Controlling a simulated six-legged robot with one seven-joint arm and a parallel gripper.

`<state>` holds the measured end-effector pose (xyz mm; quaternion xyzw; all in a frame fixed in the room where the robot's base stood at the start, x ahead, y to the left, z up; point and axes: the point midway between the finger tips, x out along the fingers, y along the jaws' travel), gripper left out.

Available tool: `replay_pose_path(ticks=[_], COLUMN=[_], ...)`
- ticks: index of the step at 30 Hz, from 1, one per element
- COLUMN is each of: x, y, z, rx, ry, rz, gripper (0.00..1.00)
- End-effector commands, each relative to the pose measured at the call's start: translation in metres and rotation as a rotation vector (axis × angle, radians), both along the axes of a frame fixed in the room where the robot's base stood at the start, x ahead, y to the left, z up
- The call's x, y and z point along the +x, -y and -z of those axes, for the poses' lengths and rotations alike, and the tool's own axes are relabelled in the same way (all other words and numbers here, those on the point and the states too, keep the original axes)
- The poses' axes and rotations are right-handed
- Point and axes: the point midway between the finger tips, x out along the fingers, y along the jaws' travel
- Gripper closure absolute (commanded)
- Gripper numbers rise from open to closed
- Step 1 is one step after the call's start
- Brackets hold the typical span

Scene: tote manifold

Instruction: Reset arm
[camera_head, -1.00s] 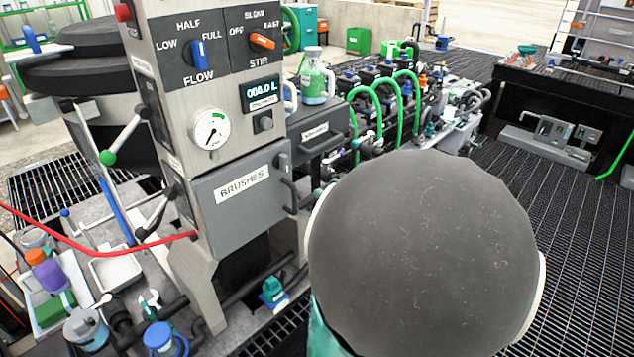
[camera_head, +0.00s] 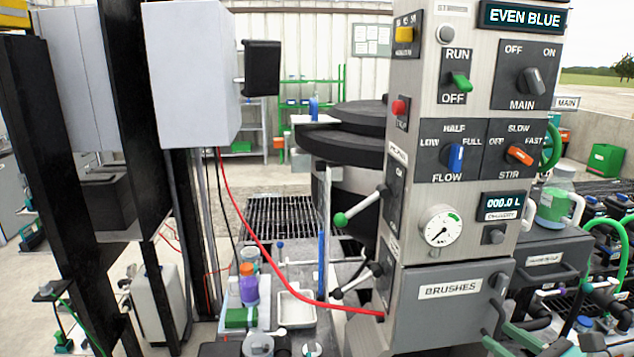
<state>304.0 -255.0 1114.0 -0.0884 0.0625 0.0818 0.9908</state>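Grey-green bars (camera_head: 515,340) at the bottom right, in front of the drawer's lower right corner, look like part of my arm's end. They are cut off by the frame edge, and I cannot tell if the gripper is open or shut. No object is visibly held. The control column (camera_head: 470,215) stands right of centre. Its top display (camera_head: 524,17) reads EVEN BLUE and its lower display (camera_head: 502,203) reads 000.0 L. The BRUSHES drawer (camera_head: 450,310) is shut. The green RUN/OFF switch (camera_head: 460,82), blue FLOW knob (camera_head: 456,158) and orange STIR knob (camera_head: 519,155) are unobstructed.
Dark posts (camera_head: 125,130) and a white box (camera_head: 190,75) stand at the left. A red hose (camera_head: 265,255) hangs across to the column. A white tray (camera_head: 296,308) and a purple bottle (camera_head: 248,288) are low in the middle. Green hoses (camera_head: 610,235) crowd the right edge.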

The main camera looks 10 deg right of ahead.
Motion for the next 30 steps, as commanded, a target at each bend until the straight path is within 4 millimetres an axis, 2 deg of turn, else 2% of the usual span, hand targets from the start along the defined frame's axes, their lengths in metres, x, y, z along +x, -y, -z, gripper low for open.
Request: replay_pose_path(ticks=[1, 3, 6, 9, 12, 18, 21, 24, 27, 30], x=[0.014, 0.023, 0.024, 0.015, 0.003, -0.016, -0.018, -0.017, -0.016, -0.016], y=[-0.035, -0.081, -0.138, -0.181, -0.211, -0.242, -0.249, -0.253, -0.255, -0.255], z=[0.0, 0.007, 0.018, 0.028, 0.036, 0.035, 0.024, 0.013, 0.006, 0.004], rx=[-0.094, -0.252, -0.498, -0.769, -1.061, -1.703, -2.012, -2.241, -2.368, -2.403], ry=[-0.041, -0.103, -0.165, -0.196, -0.196, -0.104, -0.027, 0.035, 0.07, 0.078], rz=[-0.131, -0.316, -0.572, -0.816, -1.042, -1.421, -1.544, -1.611, -1.638, -1.648], gripper=[0.65, 0.65, 0.65, 0.65, 0.65, 0.65, 0.65, 0.65, 0.65, 0.65])
